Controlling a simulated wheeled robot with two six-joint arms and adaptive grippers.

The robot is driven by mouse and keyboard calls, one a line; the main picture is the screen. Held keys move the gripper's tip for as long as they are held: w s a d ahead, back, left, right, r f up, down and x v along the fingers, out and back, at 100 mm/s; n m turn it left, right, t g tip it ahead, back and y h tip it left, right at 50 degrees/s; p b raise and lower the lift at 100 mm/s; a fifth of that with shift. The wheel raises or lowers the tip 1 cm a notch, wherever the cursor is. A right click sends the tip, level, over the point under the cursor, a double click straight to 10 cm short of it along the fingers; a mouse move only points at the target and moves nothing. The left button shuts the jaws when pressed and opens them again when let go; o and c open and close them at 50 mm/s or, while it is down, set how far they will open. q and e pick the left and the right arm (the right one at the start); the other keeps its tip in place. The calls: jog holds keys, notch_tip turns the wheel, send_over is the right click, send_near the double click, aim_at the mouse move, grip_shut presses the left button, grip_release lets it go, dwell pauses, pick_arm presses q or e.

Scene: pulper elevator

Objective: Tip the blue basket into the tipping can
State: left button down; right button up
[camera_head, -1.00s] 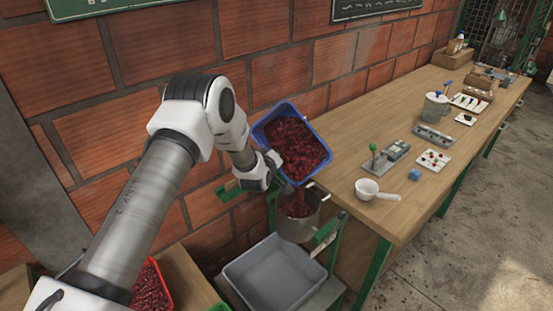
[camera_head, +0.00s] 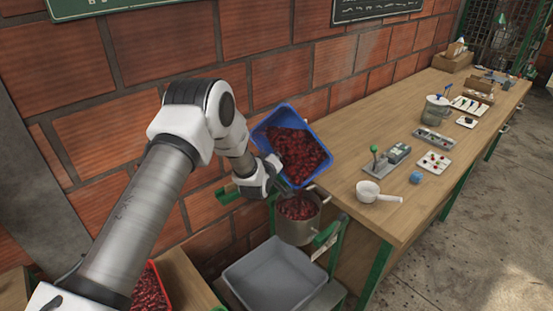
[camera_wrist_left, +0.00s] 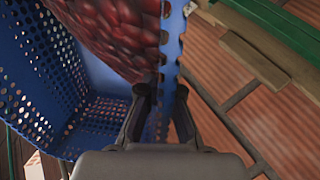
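The blue basket (camera_head: 278,116) is tilted steeply above the tipping can, its low end toward the can. Dark red cherries (camera_head: 303,158) lie in its lower part, and its upper inner wall is bare. The metal can (camera_head: 300,233) stands below it with red cherries near its rim. My left gripper (camera_head: 274,174) is at the basket's lower left side. In the left wrist view, its fingers (camera_wrist_left: 160,92) straddle the perforated basket rim (camera_wrist_left: 165,65) and are closed on it. My right gripper is not in view.
A grey tray (camera_head: 275,278) sits below the can. The wooden bench (camera_head: 340,170) to the right holds a white scoop (camera_head: 370,192) and several small tools. A red crate of cherries (camera_head: 150,290) is at lower left. The brick wall (camera_head: 270,50) is close behind.

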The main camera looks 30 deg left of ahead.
pick_arm(q)
jog(key=shift+s+d+f+t+b, duration=0.15)
jog(key=shift+f+t+b, duration=0.15)
jog(key=shift+b, duration=0.5)
jog(key=shift+s+a+f+t+b, duration=0.15)
jog(key=shift+t+b, duration=0.25)
jog(key=shift+b, duration=0.35)
jog(key=shift+s+d+t+b, duration=0.15)
jog(key=shift+t+b, duration=0.15)
jog(key=shift+b, duration=0.15)
jog(key=shift+r, duration=0.1)
jog(key=s+t+b, duration=0.1)
jog(key=b, duration=0.2)
jog(key=t+y+b, duration=0.1)
jog(key=t+b, duration=0.1)
jog(key=b, duration=0.1)
jog(key=shift+s+d, duration=0.35)
jog(key=shift+r, duration=0.1)
